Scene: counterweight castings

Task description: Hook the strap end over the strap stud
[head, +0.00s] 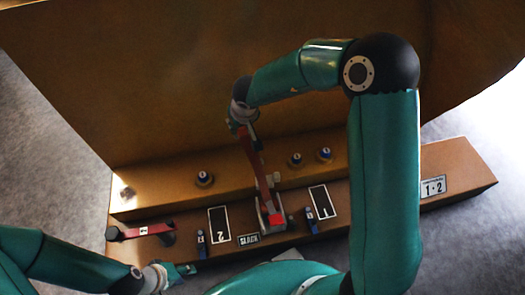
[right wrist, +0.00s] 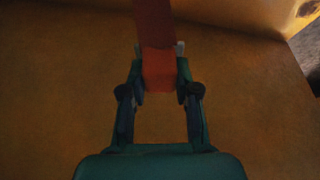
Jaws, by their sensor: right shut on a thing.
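A red strap (head: 258,165) runs up from a metal buckle (head: 270,215) with a bright red part on the ledge. My right gripper (head: 240,122) is at the strap's upper end, against the brown casting face in the head view. In the right wrist view my right gripper (right wrist: 160,68) is shut on the bright red strap end (right wrist: 158,72); darker strap extends beyond it. I cannot tell which is the strap stud. My left gripper (head: 183,270) is low at the ledge's front; its opening is unclear.
The brown casting (head: 130,80) rises behind its ledge. A red bar with dark ends (head: 147,230) lies at the ledge's left. Panels marked 2 (head: 219,224) and 1 (head: 319,201), a SLACK label (head: 248,239) and blue pieces (head: 202,243) (head: 311,219) sit along the front.

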